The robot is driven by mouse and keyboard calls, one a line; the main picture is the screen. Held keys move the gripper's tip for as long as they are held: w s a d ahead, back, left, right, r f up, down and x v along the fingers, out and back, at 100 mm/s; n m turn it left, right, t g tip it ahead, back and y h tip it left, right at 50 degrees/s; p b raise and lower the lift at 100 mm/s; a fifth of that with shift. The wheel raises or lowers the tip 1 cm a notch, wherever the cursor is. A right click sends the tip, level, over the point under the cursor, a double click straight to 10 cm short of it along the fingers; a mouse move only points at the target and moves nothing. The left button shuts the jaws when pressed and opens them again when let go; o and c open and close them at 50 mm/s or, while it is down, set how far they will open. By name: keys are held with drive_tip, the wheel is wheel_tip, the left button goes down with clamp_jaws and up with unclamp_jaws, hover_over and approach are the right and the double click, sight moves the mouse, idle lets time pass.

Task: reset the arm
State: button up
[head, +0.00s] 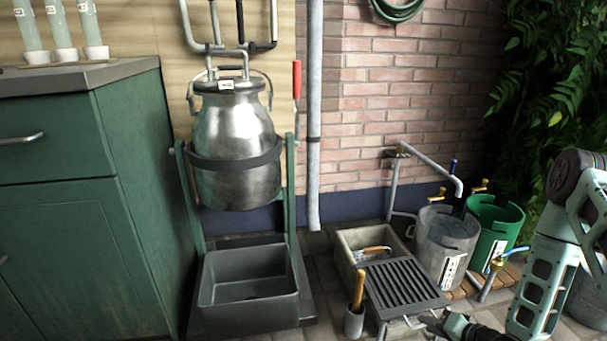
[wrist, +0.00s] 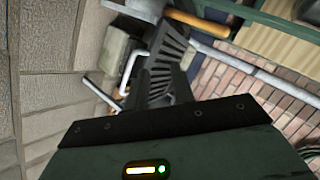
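My teal arm (head: 545,285) enters the head view at the lower right. My gripper (head: 432,322) is low in that view, by the front right corner of the slatted grate (head: 405,285). I see nothing clearly held, but its fingers are small and dark there, and I cannot tell how far apart they are. In the wrist view the dark green gripper housing (wrist: 160,155) with a lit indicator fills the bottom, and the slatted grate (wrist: 168,60) shows beyond it. Whether the gripper touches the grate is unclear.
A steel churn (head: 235,145) hangs in a green frame above a grey basin (head: 250,290). A stone trough (head: 370,243), a grey bucket (head: 445,235) and a green bucket (head: 492,222) stand near the brick wall. A green cabinet (head: 75,220) is at left.

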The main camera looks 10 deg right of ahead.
drive_tip(key=a+r+n+g+h+p, duration=0.1)
drive_tip(key=a+r+n+g, duration=0.3)
drive_tip(key=a+r, duration=0.5)
drive_tip(key=a+r+n+g+p, duration=0.2)
drive_tip(key=a+r+n, duration=0.45)
drive_tip(key=r, duration=0.55)
drive_tip(key=s+a+r+n+g+h+p, duration=0.1)
drive_tip(key=s+a+r+n, duration=0.15)
drive_tip(key=s+r, duration=0.4)
drive_tip(key=s+a+r+n+g+h, duration=0.1)
drive_tip(key=s+a+r+g, duration=0.1)
drive_tip(key=s+a+r, duration=0.45)
drive_tip(key=s+a+r+n+g+p, duration=0.15)
drive_tip(key=s+r, duration=0.25)
drive_tip(key=s, duration=0.4)
wheel_tip(320, 180, up, 37)
drive_tip(key=p, duration=3.7)
drive_tip(key=shift+d+r, duration=0.2)
drive_tip(key=shift+n, duration=0.25)
